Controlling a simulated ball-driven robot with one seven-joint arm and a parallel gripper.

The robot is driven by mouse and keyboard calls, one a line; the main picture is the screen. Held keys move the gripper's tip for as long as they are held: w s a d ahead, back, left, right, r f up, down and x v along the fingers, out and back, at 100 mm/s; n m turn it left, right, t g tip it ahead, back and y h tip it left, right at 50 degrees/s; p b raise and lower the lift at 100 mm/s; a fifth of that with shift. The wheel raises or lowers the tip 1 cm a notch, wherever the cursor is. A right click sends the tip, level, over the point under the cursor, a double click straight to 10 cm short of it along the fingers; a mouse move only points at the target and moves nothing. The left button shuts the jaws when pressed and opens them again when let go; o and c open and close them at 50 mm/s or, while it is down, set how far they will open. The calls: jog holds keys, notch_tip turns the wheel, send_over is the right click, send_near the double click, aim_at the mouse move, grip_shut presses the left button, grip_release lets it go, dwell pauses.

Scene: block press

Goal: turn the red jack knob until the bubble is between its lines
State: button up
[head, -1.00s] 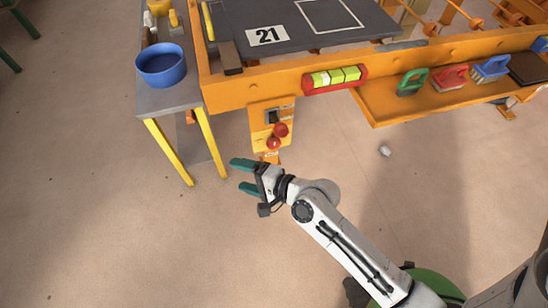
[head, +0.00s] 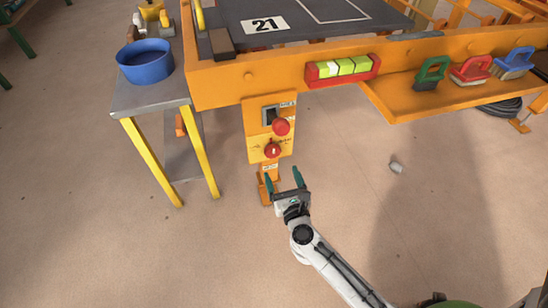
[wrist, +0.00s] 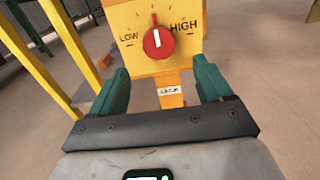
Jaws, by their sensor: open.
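The red jack knob (head: 272,150) sits low on the orange control panel of the press, and it shows in the wrist view (wrist: 158,42) between the words LOW and HIGH. Its white mark points roughly straight up. A JACK label is on the post below it. The spirit level (head: 342,69) is on the front beam in a red frame with yellow-green windows; I cannot make out the bubble against its lines. My gripper (head: 284,179) is open, its green fingers pointing at the panel just below the knob. In the wrist view the fingers (wrist: 161,85) are apart with nothing between them.
A second red knob or button (head: 281,127) is just above the jack knob. A grey side table (head: 130,98) with yellow legs and a blue bowl (head: 145,62) stands left. An orange shelf (head: 440,100) with brushes juts out right. The floor before the panel is clear.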

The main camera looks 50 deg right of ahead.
aim_at(274, 154)
jog(key=x, duration=0.8)
jog(key=shift+w+d+b, duration=0.2)
jog(key=shift+w+b, duration=0.05)
jog(key=shift+b, duration=0.1)
jog(key=c, duration=1)
jog(key=shift+n, duration=0.4)
jog(key=n+p, duration=0.2)
jog(key=n, duration=0.1)
jog(key=shift+r+n, duration=0.1)
jog(key=shift+n, duration=0.3)
jog(key=n+p, duration=0.1)
jog(key=n, duration=0.4)
jog(key=shift+s+p, duration=0.1)
jog(key=shift+p, duration=0.25)
